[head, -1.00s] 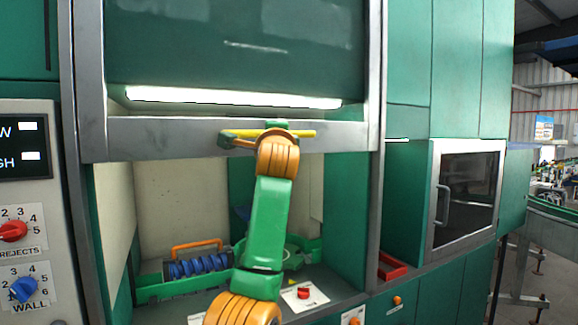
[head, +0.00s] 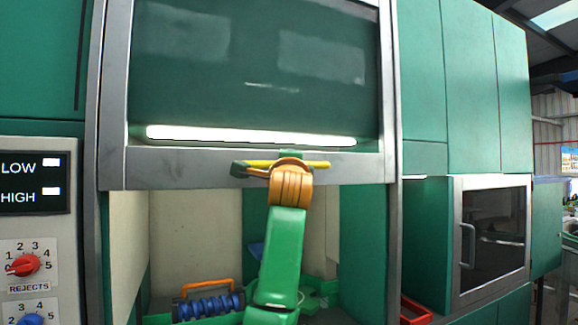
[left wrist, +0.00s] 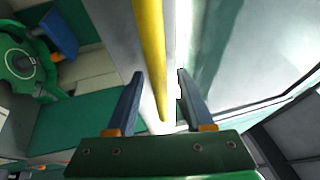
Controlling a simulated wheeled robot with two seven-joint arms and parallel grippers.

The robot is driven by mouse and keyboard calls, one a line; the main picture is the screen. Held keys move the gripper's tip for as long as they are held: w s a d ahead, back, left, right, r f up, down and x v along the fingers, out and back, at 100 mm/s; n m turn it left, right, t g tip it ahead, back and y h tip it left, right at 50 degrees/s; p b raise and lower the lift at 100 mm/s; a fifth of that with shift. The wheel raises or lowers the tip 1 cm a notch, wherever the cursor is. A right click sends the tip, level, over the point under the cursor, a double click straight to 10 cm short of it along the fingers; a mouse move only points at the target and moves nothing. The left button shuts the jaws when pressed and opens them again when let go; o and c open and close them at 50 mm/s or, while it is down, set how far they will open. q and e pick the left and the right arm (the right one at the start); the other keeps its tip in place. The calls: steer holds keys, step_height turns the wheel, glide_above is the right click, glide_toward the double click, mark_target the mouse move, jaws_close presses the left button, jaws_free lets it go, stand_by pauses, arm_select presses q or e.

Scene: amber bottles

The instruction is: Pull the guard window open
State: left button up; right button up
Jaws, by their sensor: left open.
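The guard window (head: 255,75) is a dark green tinted pane with a grey metal bottom rail (head: 160,171). It is part way up, with an open gap into the cabinet below the rail. A yellow bar handle (head: 318,164) runs along the rail, and it also shows in the left wrist view (left wrist: 150,45). My left gripper (head: 272,166) is at the handle. In the left wrist view its two dark fingers (left wrist: 160,75) are apart, one on each side of the yellow bar. I cannot tell whether either finger touches it. My right gripper is not in view.
Inside the cabinet sit a blue ribbed part with an orange handle (head: 207,284) and green fixtures. A control panel with knobs (head: 24,265) stands on the left. A glass-doored cabinet (head: 492,238) is on the right. A light strip (head: 250,135) glows above the rail.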

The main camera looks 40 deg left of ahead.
arm_select(q)
steer(key=b+v, duration=0.5)
steer(key=v, duration=0.2)
steer(key=shift+a, duration=0.1)
